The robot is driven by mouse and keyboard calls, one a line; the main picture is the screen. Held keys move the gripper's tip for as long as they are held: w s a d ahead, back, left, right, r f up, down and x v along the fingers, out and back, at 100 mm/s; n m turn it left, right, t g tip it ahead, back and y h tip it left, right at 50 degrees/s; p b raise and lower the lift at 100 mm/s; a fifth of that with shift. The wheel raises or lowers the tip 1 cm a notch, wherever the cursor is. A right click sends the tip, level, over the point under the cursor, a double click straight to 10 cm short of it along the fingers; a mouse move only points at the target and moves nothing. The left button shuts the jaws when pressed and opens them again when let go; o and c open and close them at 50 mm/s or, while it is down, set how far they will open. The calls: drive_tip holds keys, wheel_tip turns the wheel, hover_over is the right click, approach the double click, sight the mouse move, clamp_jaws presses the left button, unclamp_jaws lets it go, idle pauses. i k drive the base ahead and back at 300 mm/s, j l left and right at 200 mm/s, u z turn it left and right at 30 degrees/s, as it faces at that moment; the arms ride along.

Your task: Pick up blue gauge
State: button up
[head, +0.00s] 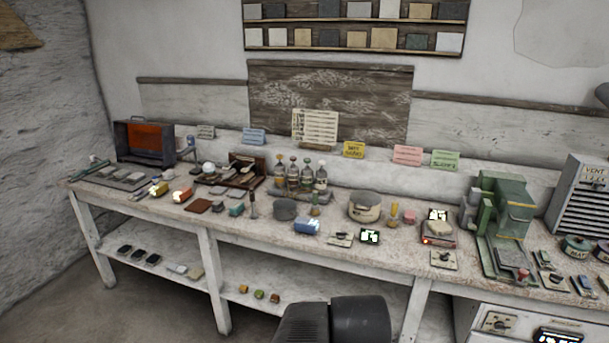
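A small blue box-shaped thing (307,227) lies on the front part of the long workbench, left of a grey pot. It looks like the blue gauge, but its face is too small to read. A second small blue-edged item (583,285) lies at the far right of the bench, and I cannot tell what it is. My dark arm link shows at the bottom middle, below the bench edge and apart from the blue box. My gripper's fingers are not in this view.
The workbench (190,214) is crowded. Bottles (307,178), a grey pot (364,207), a dark bowl (285,209) and a small lit display (370,236) stand around the blue box. A green machine (503,220) stands at right. A lower shelf (215,275) holds small items.

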sight(303, 226)
drive_tip(key=i+j+z, duration=0.2)
drive_tip(key=i+j, duration=0.2)
drive_tip(key=i+j+z, duration=0.15)
drive_tip(key=i+j, duration=0.3)
drive_tip(key=i+j+z, duration=0.2)
drive_tip(key=i+j, duration=0.2)
drive_tip(key=i+j+z, duration=0.2)
drive_tip(key=i+j, duration=0.15)
drive_tip(key=j, duration=0.3)
